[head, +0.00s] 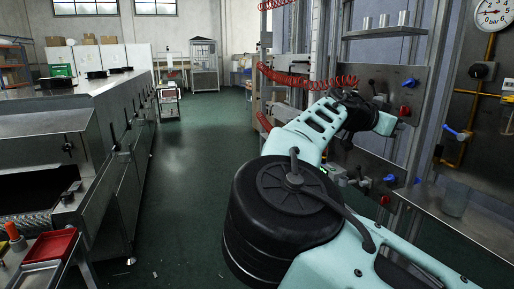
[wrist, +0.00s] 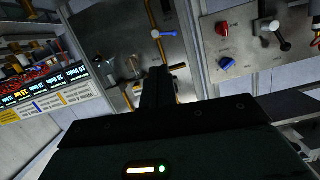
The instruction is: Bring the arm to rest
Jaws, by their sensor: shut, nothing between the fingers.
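My arm (head: 310,130) is pale teal and black and reaches up from the lower right in the head view. It is raised in front of the valve panels on the right. In the wrist view my gripper (wrist: 158,78) shows as dark fingers close together, shut and empty. It points toward a grey panel (wrist: 125,50) with a blue-handled valve. In the head view the fingers cannot be made out clearly.
Red coiled hoses (head: 300,82) hang beside my arm. A panel with red and blue knobs (head: 405,111) is close on the right, above a metal shelf (head: 470,220). A long steel machine (head: 110,110) lines the left. The green floor (head: 195,150) between is clear.

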